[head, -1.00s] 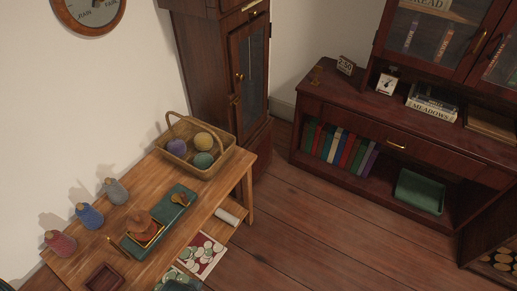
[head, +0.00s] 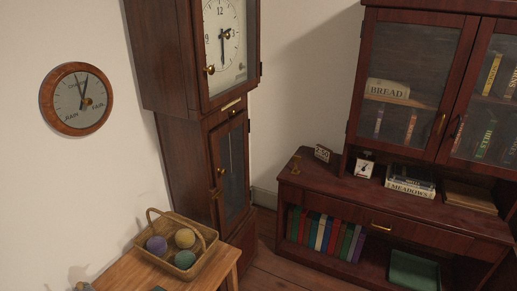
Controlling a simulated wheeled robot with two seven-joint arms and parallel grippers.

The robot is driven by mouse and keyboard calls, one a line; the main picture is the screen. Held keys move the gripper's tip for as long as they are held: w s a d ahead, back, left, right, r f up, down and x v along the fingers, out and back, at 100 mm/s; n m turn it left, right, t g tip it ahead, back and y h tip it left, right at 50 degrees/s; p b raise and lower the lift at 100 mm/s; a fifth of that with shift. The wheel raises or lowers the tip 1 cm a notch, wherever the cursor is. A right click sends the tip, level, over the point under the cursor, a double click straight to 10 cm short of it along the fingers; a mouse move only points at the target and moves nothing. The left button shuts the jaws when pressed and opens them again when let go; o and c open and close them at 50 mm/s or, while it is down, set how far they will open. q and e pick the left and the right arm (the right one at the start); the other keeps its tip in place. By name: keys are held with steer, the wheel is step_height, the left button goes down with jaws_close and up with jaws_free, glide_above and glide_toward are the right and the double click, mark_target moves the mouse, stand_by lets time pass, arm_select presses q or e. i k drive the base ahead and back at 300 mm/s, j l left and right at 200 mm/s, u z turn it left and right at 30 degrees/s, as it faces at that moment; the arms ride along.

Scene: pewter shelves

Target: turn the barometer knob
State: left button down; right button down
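A round wooden-rimmed barometer (head: 77,99) hangs on the white wall at the left of the head view. A dark hand points up, slightly right of the top. A small brass knob (head: 88,101) sits a little right of the dial's middle. Neither of my grippers shows in the head view.
A wooden table (head: 130,274) with a basket (head: 203,257) of yarn balls stands below the barometer, to its right. A tall clock (head: 165,60) stands against the wall to the right. A dark cabinet (head: 330,190) fills the right side. Bare floor shows between.

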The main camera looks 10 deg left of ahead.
mark_target(88, 101)
steer(key=u, duration=1.25)
